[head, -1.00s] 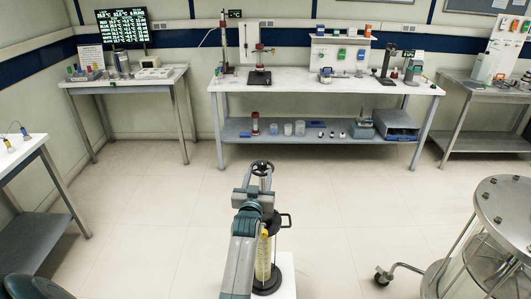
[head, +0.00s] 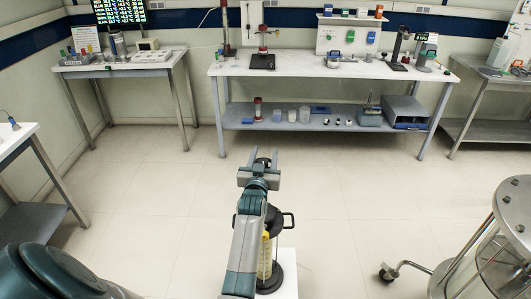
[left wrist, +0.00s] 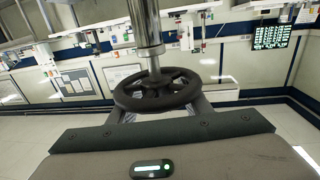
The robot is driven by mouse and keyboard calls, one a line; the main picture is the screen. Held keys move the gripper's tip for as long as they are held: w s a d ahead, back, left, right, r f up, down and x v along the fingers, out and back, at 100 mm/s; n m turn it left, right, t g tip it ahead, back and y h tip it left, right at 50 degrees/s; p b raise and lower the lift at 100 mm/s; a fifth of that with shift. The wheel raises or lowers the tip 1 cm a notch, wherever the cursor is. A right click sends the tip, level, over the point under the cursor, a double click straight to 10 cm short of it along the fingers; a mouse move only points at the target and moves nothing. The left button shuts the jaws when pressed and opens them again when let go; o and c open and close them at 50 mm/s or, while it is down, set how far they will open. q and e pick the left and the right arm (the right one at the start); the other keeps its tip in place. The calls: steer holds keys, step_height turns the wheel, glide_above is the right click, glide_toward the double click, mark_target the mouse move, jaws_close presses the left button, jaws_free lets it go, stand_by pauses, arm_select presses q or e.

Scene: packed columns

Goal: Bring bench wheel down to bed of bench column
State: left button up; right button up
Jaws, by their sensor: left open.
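The bench column stands in front of me, with a yellowish bed (head: 265,258) in a clear tube, a black collar with side handles (head: 289,220) and a black base. My left arm covers much of its left side. The black spoked bench wheel (left wrist: 158,90) sits on a shiny metal rod (left wrist: 147,30) in the left wrist view. In the head view my left gripper (head: 261,156) largely hides the wheel. The gripper is open, its fingers apart around or just beside the wheel; contact cannot be told. My right gripper is out of view.
A white stand (head: 289,265) carries the column. A round metal cart (head: 512,205) with a caster stands at the right. A long white bench (head: 300,82) with lab gear is at the back, with side tables left and right. The floor between is clear.

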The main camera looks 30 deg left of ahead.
arm_select(q)
steer(key=c, duration=1)
steer(key=shift+c, duration=0.2)
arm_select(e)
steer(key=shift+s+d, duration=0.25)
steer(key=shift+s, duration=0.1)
arm_select(q)
steer(key=shift+h, duration=0.3)
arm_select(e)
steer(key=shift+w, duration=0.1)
